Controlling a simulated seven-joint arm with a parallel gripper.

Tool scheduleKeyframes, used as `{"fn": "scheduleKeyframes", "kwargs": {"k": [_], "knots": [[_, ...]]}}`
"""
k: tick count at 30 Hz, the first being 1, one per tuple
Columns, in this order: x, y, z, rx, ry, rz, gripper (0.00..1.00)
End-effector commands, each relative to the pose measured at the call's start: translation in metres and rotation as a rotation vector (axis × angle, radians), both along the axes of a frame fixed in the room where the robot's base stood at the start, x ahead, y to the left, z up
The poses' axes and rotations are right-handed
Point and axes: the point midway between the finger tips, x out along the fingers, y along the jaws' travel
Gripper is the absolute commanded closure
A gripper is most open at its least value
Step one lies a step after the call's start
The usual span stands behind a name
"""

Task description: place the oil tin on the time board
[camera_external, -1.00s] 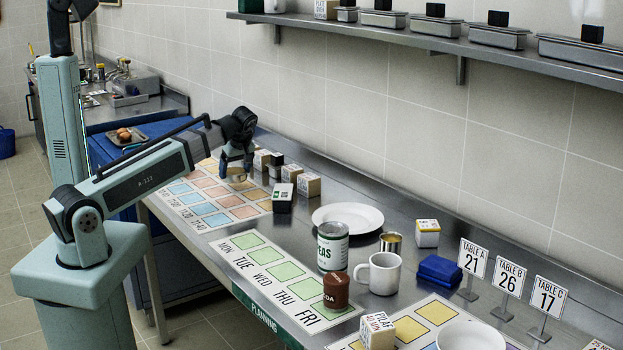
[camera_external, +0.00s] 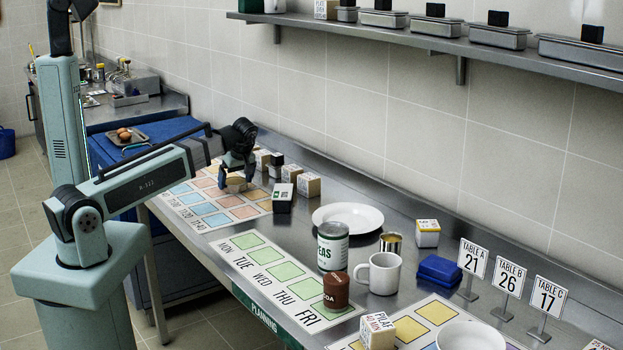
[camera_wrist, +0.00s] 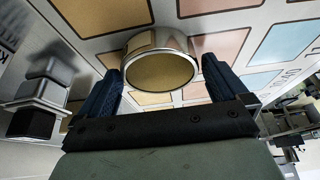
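The time board (camera_external: 194,214) lies on the steel counter, with yellow, red and blue cells and times along its front edge. My gripper (camera_external: 236,176) points down over it. In the wrist view the tin (camera_wrist: 160,72) is upright over the yellow column. Its base is hidden, so I cannot tell whether it touches the board.
A white plate (camera_external: 347,217), a peas can (camera_external: 332,247) and a mug (camera_external: 379,273) stand farther right. The planning board (camera_external: 265,268) lies in front.

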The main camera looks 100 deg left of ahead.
Motion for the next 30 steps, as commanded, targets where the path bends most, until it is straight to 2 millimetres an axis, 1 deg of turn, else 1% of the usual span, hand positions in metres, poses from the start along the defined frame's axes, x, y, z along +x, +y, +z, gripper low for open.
{"fn": "scheduleKeyframes", "kwargs": {"k": [5,11,24,30], "knots": [[0.0,0.0,0.002,0.001,-0.001,0.0,0.0],[0.005,-0.004,0.018,0.001,-0.001,0.0,0.0],[0.023,-0.021,0.079,0.002,-0.002,-0.001,0.0],[0.029,-0.028,0.101,0.001,-0.001,-0.001,0.0]]}}
